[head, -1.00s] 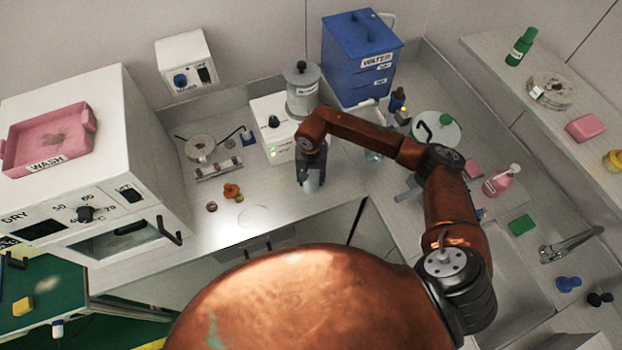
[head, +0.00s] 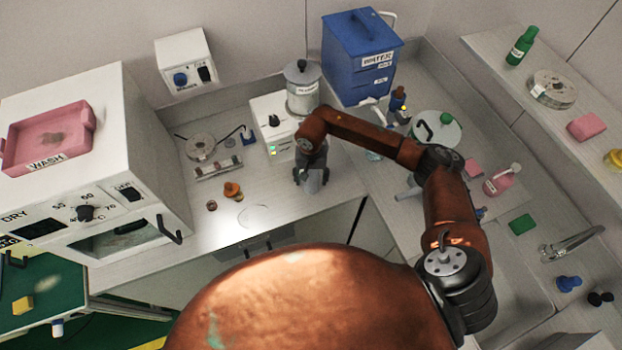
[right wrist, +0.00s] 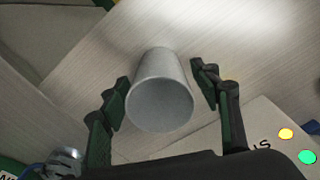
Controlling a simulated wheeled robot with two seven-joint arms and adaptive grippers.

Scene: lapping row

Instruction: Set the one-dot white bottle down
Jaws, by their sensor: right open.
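No dot shows on the side I see. In the head view the bottle (head: 313,184) shows partly below my right gripper (head: 312,176), at the counter (head: 340,205) in front of the white machine with lights. It looks upright on the counter. My left gripper is not in view.
The white machine (head: 262,112) with a grey canister (head: 302,90) is close behind the gripper. A blue water container (head: 360,58) stands behind to the right. Small orange part (head: 232,190) lies left. The counter's front edge is near; bare counter lies left of the bottle.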

